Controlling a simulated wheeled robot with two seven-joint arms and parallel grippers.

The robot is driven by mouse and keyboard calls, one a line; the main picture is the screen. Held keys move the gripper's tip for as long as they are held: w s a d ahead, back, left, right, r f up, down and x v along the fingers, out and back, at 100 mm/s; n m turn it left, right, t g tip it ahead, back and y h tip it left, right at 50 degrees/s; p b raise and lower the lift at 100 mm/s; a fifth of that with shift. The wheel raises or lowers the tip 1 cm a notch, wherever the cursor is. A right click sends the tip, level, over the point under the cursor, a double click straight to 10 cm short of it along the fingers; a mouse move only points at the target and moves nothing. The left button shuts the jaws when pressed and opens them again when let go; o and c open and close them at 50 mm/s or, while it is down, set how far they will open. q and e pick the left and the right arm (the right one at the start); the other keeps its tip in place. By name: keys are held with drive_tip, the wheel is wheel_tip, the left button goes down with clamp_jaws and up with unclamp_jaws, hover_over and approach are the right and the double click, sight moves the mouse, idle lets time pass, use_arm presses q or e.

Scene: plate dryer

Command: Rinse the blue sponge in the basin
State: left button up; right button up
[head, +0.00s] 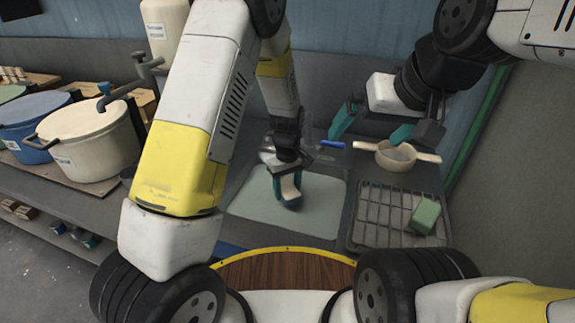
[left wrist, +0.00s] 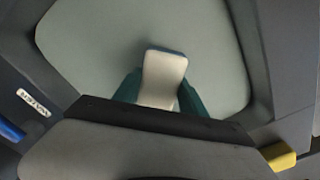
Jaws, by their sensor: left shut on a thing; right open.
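My left gripper (head: 289,196) is low over the pale basin (head: 250,205). It also shows in the left wrist view (left wrist: 157,93), where its teal fingers are shut on the blue sponge (left wrist: 164,75). The sponge shows a whitish face with a blue edge and sits over the pale basin surface (left wrist: 90,40). In the head view the sponge is mostly hidden by the gripper, and I cannot tell whether it touches the water. My right gripper (head: 371,129) is open and empty above the counter at the upper right.
A wire rack (head: 380,215) with a green block (head: 427,215) stands right of the basin. A pale two-handled pan (head: 396,155) and a blue-handled item (head: 332,144) lie behind. Large pots (head: 90,140) stand at left. A wall closes the right side.

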use_arm(q)
drive_tip(key=shift+f, duration=3.75)
drive_tip(key=shift+w, duration=0.1)
drive_tip(key=shift+w+d, duration=0.3)
drive_tip(key=shift+w, duration=0.6)
drive_tip(key=shift+w+d, duration=0.3)
drive_tip(key=shift+w, duration=0.55)
drive_tip(key=shift+s+a, duration=0.4)
drive_tip(key=shift+s, duration=0.9)
drive_tip(key=shift+s+a, duration=0.4)
drive_tip(key=shift+s, duration=0.85)
drive_tip(key=shift+s+a, duration=0.4)
drive_tip(key=shift+s, duration=0.9)
drive_tip(key=w, duration=0.1)
drive_tip(key=w+d, duration=0.1)
drive_tip(key=w, duration=0.1)
drive_tip(key=shift+w+d, duration=0.1)
drive_tip(key=shift+w, duration=0.4)
